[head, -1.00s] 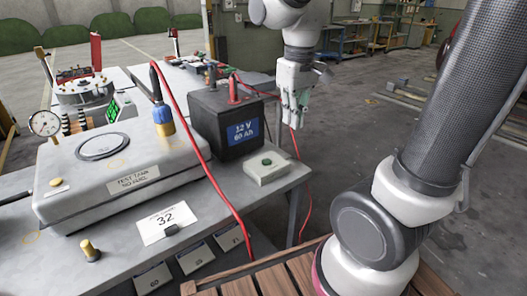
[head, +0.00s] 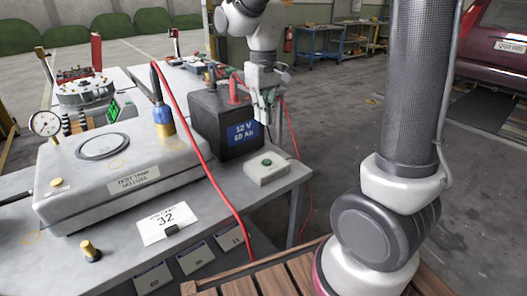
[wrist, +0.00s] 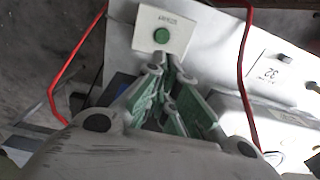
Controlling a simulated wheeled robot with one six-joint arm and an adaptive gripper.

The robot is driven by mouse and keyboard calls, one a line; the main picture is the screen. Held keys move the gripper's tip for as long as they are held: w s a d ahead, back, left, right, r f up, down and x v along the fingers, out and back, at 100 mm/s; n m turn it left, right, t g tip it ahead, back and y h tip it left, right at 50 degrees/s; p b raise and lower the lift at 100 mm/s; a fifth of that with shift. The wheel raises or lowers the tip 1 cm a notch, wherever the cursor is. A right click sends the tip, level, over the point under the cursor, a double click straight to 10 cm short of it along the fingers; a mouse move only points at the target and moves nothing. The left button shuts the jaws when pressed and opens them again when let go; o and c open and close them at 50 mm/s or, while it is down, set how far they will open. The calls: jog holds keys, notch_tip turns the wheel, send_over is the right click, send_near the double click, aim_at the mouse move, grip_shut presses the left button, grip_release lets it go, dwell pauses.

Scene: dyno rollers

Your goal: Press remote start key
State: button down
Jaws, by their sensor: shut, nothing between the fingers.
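The remote start key is a green round button (head: 267,162) on a small pale box (head: 268,172) at the right end of the grey bench. In the wrist view the green button (wrist: 161,36) and its box (wrist: 178,22) lie just beyond the fingertips, with small print beside the button. My gripper (head: 266,121) is shut and empty. It hangs pointing down above and slightly behind the box, in front of the battery's right side, apart from the button. Its green-padded fingers also show in the wrist view (wrist: 172,68).
A black 12 V battery (head: 222,128) stands close behind the box. A red cable (head: 205,160) arcs over the bench and hangs off its front. A grey test tank (head: 125,170) and a card marked 32 (head: 165,222) are to the left. Open floor lies right.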

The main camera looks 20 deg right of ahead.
aim_at(264, 160)
notch_tip(264, 160, down, 12)
jog(key=shift+f, duration=0.15)
dwell(0.4)
jog(key=shift+s+f, duration=0.1)
jog(key=shift+f, duration=0.55)
jog(key=shift+s+f, duration=0.2)
notch_tip(264, 160, up, 15)
jog(key=shift+w+f, duration=0.15)
jog(key=shift+w, duration=0.15)
dwell(0.5)
